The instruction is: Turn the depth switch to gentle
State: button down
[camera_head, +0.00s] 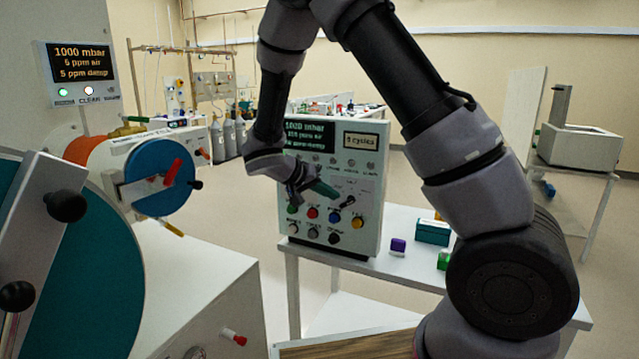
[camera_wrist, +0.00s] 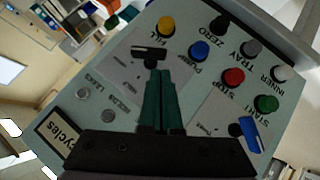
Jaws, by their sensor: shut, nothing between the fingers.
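The control panel (camera_head: 365,165) stands upright on a white table, and its face fills much of the wrist view (camera_wrist: 105,75). Two lever switches show on it in the wrist view: one with a black lever (camera_wrist: 150,52) and one with a blue lever (camera_wrist: 250,135). Their small labels are too blurred to tell which is the depth switch. My gripper (camera_head: 327,190) is in front of the panel's middle. In the wrist view its green fingers (camera_wrist: 157,73) are shut together and empty, with tips close by the black lever. I cannot tell whether they touch it.
Coloured push buttons, including a yellow one (camera_wrist: 166,26), a blue one (camera_wrist: 199,50) and a red one (camera_wrist: 233,77), lie close around the switches. A purple block (camera_head: 398,246) and a teal box (camera_head: 433,232) are on the table right of the panel. Glovebox doors (camera_head: 160,180) stand left.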

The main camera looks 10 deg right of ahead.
aim_at(340, 207)
jog(key=shift+s+d+f, duration=0.25)
jog(key=shift+d+f, duration=0.1)
jog(key=shift+f, duration=0.2)
jog(key=shift+f, duration=0.1)
notch_tip(340, 207, down, 2)
jog(key=n+h, duration=0.1)
jog(key=h, duration=0.1)
jog(key=n+g+h, duration=0.1)
jog(key=h, duration=0.1)
jog(key=shift+s+d+f+n+g, duration=0.1)
jog(key=shift+d+n+g, duration=0.05)
jog(key=shift+n+g, duration=0.2)
jog(key=shift+f, duration=0.1)
dwell(0.8)
jog(key=shift+r, duration=0.2)
